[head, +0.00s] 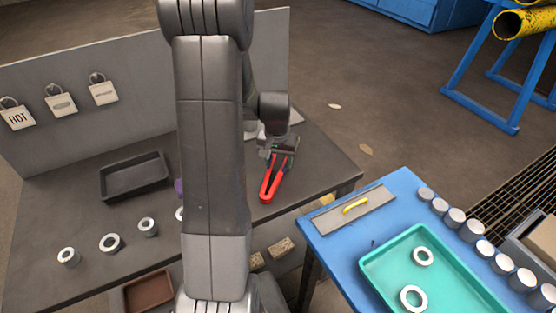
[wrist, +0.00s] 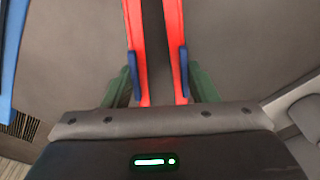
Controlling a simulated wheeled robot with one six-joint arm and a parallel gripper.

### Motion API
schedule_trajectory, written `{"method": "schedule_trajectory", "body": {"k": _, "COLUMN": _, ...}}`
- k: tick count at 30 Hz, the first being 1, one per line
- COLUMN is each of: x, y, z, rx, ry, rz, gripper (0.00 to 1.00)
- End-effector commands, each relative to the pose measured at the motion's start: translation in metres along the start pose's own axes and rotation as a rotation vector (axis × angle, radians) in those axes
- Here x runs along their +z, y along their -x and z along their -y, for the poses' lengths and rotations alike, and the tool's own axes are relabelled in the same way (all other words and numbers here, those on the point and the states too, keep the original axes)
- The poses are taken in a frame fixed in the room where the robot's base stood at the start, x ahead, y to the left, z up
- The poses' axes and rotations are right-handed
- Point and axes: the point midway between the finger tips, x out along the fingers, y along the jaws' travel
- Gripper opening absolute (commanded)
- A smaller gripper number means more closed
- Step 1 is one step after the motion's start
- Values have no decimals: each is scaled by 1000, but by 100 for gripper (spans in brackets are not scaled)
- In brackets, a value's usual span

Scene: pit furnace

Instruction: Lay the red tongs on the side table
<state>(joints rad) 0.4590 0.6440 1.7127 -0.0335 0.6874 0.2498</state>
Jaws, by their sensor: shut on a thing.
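The red tongs (head: 271,182) hang over the right end of the dark workbench in the head view; how high they are is hard to tell. My gripper (head: 281,150) is shut on them. In the wrist view, the two red arms of the tongs (wrist: 138,45) run between the fingers of my gripper (wrist: 158,72), and their far ends are out of frame. The blue table (head: 312,222), seemingly the side table, stands to the right of the tongs. It holds a grey plate with a yellow handle (head: 355,206) and a teal tray (head: 374,262).
Two white rings (head: 413,298) lie in the teal tray, and several grey cylinders (head: 472,231) line the blue table's right side. The workbench (head: 85,195) carries a black tray (head: 133,177) and more rings. A grey panel with hanging tags (head: 60,104) stands behind it.

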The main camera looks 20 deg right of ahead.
Motion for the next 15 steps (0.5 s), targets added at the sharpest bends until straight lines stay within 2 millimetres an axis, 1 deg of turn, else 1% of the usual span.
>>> {"method": "schedule_trajectory", "body": {"k": 3, "x": 0, "y": -1, "z": 0, "rx": 0, "ry": 0, "rz": 0, "gripper": 47}}
{"method": "schedule_trajectory", "body": {"k": 6, "x": 0, "y": 0, "z": 0, "rx": 0, "ry": 0, "rz": 0, "gripper": 69}}
{"method": "schedule_trajectory", "body": {"k": 7, "x": 0, "y": 0, "z": 0, "rx": 0, "ry": 0, "rz": 0, "gripper": 74}}
{"method": "schedule_trajectory", "body": {"k": 15, "x": 0, "y": 0, "z": 0, "rx": 0, "ry": 0, "rz": 0, "gripper": 75}}
